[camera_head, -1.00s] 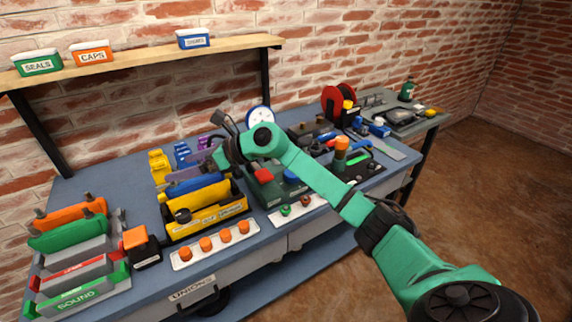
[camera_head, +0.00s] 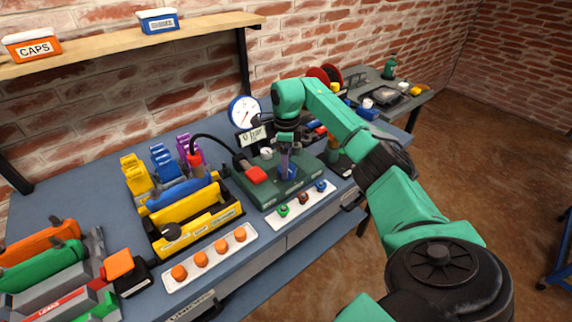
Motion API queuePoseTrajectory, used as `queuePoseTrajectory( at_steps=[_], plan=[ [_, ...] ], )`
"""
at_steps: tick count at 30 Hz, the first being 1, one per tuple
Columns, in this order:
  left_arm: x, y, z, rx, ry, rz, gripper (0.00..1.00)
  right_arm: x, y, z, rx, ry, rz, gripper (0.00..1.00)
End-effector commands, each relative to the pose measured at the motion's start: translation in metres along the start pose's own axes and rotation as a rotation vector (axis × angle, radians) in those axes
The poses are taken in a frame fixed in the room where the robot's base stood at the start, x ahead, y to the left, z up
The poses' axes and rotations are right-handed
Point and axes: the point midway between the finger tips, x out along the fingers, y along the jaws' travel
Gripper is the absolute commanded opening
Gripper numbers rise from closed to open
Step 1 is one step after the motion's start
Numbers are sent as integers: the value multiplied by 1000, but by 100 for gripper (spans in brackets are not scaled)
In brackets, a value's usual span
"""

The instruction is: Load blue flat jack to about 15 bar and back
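The blue flat jack (camera_head: 184,192) lies in a yellow holder (camera_head: 198,214), partly hidden by its front wall. A red coupling (camera_head: 196,159) stands at its right end, with a black hose (camera_head: 222,141) arching to the green pump unit (camera_head: 264,193). The unit carries a red block (camera_head: 256,175) and a blue part (camera_head: 291,172). A white round dial gauge (camera_head: 244,112) stands behind, above a small display (camera_head: 252,137) too small to read surely. My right gripper (camera_head: 286,172) points down at the blue part; its finger gap is unclear. My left gripper is out of view.
A strip of orange caps (camera_head: 211,256) and a strip with green, brown and blue knobs (camera_head: 303,200) lie along the front edge. Yellow, blue and purple clips (camera_head: 163,161) stand behind the holder. Orange and green jacks (camera_head: 40,262) lie at left. A shelf (camera_head: 130,47) hangs above.

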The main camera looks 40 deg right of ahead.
Motion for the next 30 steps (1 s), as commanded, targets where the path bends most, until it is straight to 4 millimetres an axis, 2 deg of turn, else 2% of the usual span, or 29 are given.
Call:
queuePoseTrajectory(
  at_steps=[4,12,14,15,19,30],
  plan=[
    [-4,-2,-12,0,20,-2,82,19,0,0,0,0,0,100],
    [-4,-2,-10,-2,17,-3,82,23,0,0,0,-1,-1,100],
    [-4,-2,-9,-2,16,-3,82,23,0,1,0,-1,-1,81],
    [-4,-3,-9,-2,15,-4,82,23,0,1,0,-1,-1,66],
    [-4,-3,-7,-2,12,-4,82,23,0,1,0,-1,-1,16],
    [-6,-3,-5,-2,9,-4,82,22,0,1,47,-2,-2,15]
  ],
)
